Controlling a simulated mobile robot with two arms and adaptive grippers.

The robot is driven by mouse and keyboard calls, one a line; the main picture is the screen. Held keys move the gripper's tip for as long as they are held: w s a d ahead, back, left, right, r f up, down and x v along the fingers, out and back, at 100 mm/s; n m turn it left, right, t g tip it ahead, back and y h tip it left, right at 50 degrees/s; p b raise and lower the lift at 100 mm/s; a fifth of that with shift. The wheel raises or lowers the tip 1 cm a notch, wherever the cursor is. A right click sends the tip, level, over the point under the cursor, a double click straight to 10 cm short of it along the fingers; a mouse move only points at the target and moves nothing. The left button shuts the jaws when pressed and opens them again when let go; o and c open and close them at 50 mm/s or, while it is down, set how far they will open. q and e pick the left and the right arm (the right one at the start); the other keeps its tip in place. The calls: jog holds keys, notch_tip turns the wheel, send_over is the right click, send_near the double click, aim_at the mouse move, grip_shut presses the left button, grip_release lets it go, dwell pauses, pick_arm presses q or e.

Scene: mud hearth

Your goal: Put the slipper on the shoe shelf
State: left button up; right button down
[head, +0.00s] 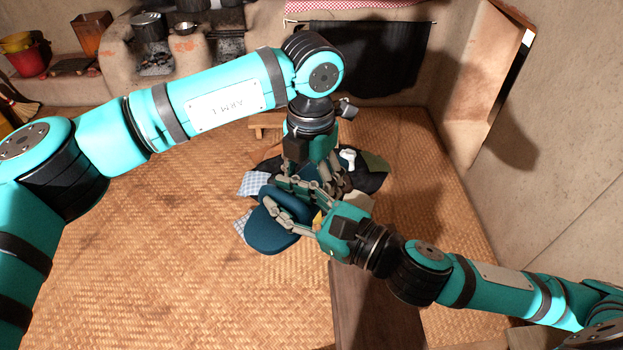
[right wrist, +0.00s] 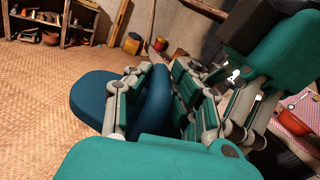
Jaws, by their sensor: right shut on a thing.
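The slipper (head: 270,232) is dark blue with a wide flat sole and a thick strap. My right gripper (head: 278,210) is shut on it by the strap, near the middle of the head view. The slipper also shows in the right wrist view (right wrist: 92,97), between the fingers of the right gripper (right wrist: 145,85). My left gripper (head: 315,180) points down right behind the slipper, very close to the right gripper's fingers. The fingers overlap in view, so I cannot tell whether the left one is open or touches the slipper. I cannot identify a shoe shelf for certain.
A dark wooden piece of furniture (head: 372,310) stands at the bottom, below my right arm. Cloths (head: 255,183) lie around the grippers. A small wooden stool (head: 266,126) is behind. A shelf with small items (right wrist: 60,20) stands far left in the wrist view. Woven matting is clear at left.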

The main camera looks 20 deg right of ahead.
pick_arm(q)
jog(key=shift+s+d, duration=0.1)
jog(key=shift+s, duration=0.05)
jog(key=c, duration=0.4)
jog(key=shift+c, duration=0.6)
pick_arm(e)
jog(key=c, duration=1.1)
grip_release()
